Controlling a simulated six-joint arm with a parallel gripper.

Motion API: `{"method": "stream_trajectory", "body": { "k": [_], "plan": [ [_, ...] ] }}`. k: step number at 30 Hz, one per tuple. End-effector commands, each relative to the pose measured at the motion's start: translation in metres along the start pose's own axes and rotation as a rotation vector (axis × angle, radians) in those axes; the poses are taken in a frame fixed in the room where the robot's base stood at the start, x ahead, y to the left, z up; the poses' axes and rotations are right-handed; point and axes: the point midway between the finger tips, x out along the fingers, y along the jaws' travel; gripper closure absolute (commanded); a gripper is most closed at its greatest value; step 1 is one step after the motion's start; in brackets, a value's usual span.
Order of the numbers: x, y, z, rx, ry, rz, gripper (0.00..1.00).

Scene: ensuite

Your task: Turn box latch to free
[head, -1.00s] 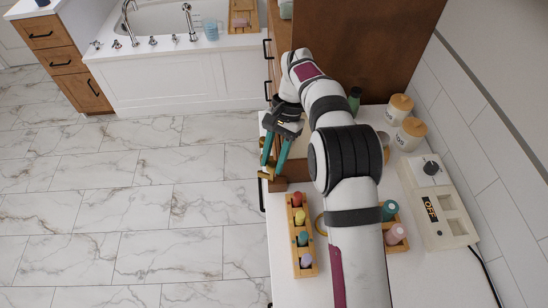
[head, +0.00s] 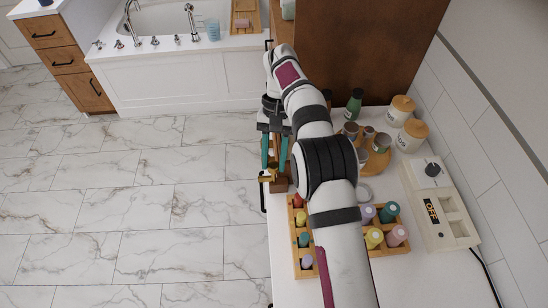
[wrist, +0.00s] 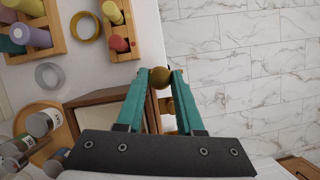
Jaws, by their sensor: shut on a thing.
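The box (wrist: 100,97) is brown wood with a pale panel, at the counter's edge in the wrist view. In the head view, only a small brown part of the box (head: 281,184) shows beside my arm. A round brass latch knob (wrist: 160,78) sits between the teal fingertips of my gripper (wrist: 160,74). More brass shows behind the right finger. In the head view my gripper (head: 273,172) points down at the counter edge, with brass at its tips. My gripper is shut on the latch knob. The fingers partly hide the latch's mount.
Wooden racks of coloured bottles (head: 302,240) and (head: 388,232) stand on the counter near the box. A round wooden tray (head: 377,160) with jars and a green bottle (head: 354,104) are behind my arm. Open tiled floor (head: 150,200) lies left of the counter.

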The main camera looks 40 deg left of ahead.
Motion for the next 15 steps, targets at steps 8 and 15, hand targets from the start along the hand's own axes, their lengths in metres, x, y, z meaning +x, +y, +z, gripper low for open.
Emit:
{"method": "stream_trajectory", "body": {
  "k": [8, 15],
  "plan": [
    [-0.0002, 0.0004, -0.0005, -0.002, 0.002, 0.001, 1.0],
    [-0.0001, 0.0002, -0.0002, -0.001, 0.001, 0.0, 0.34]
  ]
}}
